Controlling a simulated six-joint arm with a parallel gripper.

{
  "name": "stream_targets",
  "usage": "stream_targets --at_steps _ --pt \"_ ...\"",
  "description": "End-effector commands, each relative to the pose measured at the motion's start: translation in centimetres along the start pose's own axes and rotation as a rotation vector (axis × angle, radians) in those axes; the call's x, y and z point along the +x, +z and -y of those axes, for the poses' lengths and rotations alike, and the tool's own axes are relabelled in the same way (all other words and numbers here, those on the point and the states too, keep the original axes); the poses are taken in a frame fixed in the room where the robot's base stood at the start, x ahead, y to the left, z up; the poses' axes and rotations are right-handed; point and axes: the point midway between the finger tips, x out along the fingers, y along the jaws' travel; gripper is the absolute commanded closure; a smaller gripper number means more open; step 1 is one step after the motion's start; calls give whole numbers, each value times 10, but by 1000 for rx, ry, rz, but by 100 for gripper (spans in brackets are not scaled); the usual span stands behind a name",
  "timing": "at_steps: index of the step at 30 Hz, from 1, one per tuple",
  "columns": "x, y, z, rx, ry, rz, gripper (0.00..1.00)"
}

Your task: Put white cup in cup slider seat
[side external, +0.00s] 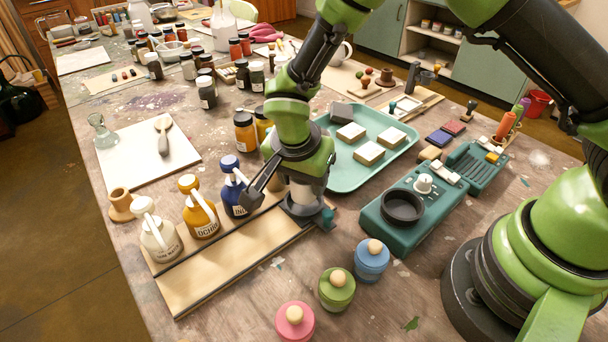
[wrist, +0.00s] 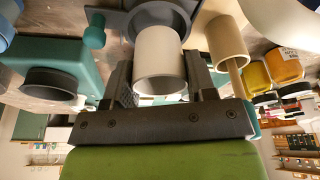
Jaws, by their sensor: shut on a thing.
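The white cup (wrist: 160,58) is between the two dark fingers of my gripper (wrist: 161,72) in the wrist view, and the gripper is shut on it. In the side view, my gripper (side external: 298,190) points down and largely hides the cup (side external: 301,194). The cup slider seat (side external: 306,214) is a dark round holder at the right end of the wooden rail board, directly below the cup. Its dark ring (wrist: 158,12) shows behind the cup in the wrist view, with a teal knob beside it. I cannot tell whether the cup touches the seat.
White, ochre and blue labelled bottles (side external: 201,208) stand along the board, left of my gripper. A teal machine with a black round dish (side external: 403,207) is to the right. Pink, green and blue lidded pots (side external: 337,289) stand in front. A teal tray (side external: 347,180) is behind.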

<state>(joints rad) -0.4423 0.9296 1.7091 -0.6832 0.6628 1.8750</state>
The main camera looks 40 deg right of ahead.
Motion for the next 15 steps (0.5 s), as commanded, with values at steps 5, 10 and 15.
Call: stream_targets --at_steps 5,10,15 --pt "0 0 0 0 0 0 72" --pt "1 0 0 0 0 0 72" --pt "5 1 0 0 1 0 72"
